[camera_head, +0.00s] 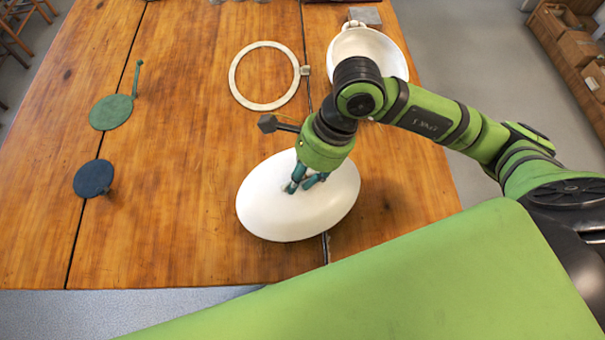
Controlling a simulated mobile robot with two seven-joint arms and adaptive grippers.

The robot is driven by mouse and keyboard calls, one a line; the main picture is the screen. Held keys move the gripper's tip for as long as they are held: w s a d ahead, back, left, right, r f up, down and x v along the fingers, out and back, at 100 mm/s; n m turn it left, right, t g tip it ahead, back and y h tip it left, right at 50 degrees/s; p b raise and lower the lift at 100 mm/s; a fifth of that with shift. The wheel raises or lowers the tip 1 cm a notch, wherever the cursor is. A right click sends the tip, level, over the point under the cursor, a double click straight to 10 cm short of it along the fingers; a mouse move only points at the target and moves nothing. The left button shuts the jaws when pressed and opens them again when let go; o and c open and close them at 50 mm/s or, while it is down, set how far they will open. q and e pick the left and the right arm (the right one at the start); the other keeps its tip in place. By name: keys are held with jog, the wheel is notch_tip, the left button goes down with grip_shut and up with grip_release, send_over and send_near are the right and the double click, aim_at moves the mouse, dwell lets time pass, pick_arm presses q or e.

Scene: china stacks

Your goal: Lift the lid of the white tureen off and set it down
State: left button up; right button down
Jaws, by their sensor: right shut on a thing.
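The white oval lid (268,208) is near the front of the wooden table, dome side up. My right gripper (302,185) points down at its middle and is shut on it, with the grip point partly hidden by the fingers. I cannot tell whether the lid touches the table or hangs just above it. The white tureen (390,52) stands open at the back right, well apart from the lid and partly hidden by my right arm. My left gripper is not in view.
A pale ring (235,82) with a small tab lies at the back middle. A green disc (110,112) with a thin handle and a dark blue disc (92,178) are on the left. A grey block (366,15) is behind the tureen. The left middle tabletop is clear.

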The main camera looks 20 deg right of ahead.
dwell(0.3)
jog(key=c, duration=0.9)
grip_release()
jog(key=shift+f, duration=0.1)
jog(key=v, duration=1.2)
